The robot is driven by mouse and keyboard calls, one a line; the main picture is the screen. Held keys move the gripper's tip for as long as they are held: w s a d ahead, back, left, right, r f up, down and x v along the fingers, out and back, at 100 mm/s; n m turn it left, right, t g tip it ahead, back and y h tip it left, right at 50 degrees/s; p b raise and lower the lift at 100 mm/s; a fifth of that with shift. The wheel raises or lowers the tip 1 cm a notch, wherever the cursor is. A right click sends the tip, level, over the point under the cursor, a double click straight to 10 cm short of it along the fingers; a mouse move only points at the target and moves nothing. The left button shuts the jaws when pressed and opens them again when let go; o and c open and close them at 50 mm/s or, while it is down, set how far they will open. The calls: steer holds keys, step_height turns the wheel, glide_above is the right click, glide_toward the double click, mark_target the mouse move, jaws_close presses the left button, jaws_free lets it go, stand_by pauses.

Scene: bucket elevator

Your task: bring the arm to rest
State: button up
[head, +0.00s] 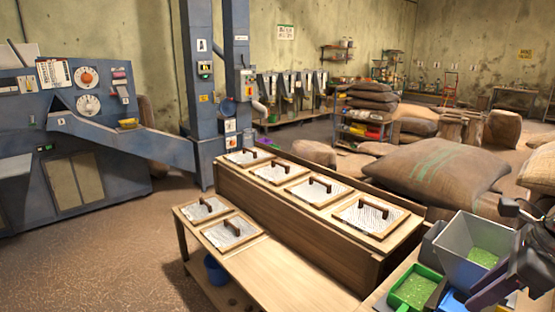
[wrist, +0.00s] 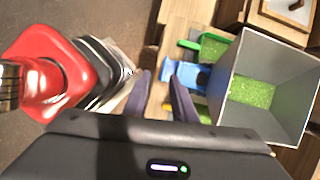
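My gripper (wrist: 159,80) shows in the wrist view with its two dark fingers apart and nothing visible between them. In the head view the dark arm end (head: 515,262) is at the right edge, beside and partly in front of a grey bin (head: 457,246); its fingertips are hard to make out there. The grey bin holds green grain and also stands right of the fingers in the wrist view (wrist: 298,85). A green tray (head: 398,301) with green grain and a blue item (head: 453,301) are close by. The blue item shows just beyond the fingers in the wrist view (wrist: 187,74).
A wooden bench (head: 300,263) with several lidded compartments fills the middle. Large sacks (head: 440,175) lie behind it on the right. A blue machine (head: 90,130) with a tall elevator column (head: 203,70) stands at the left. The floor (head: 90,260) in front of the machine is clear.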

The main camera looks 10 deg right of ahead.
steer(key=a+f+n+t+h, duration=0.1)
steer(key=a+f+n, duration=0.2)
steer(key=a+n, duration=1)
steer(key=s+a+f+n+t+h, duration=0.1)
steer(key=a+f+n, duration=0.2)
steer(key=a+n, duration=1.1)
steer(key=shift+s+a+n, duration=0.2)
steer(key=shift+n, duration=0.3)
steer(key=shift+c, duration=0.4)
jaws_close()
steer(key=shift+d, duration=0.15)
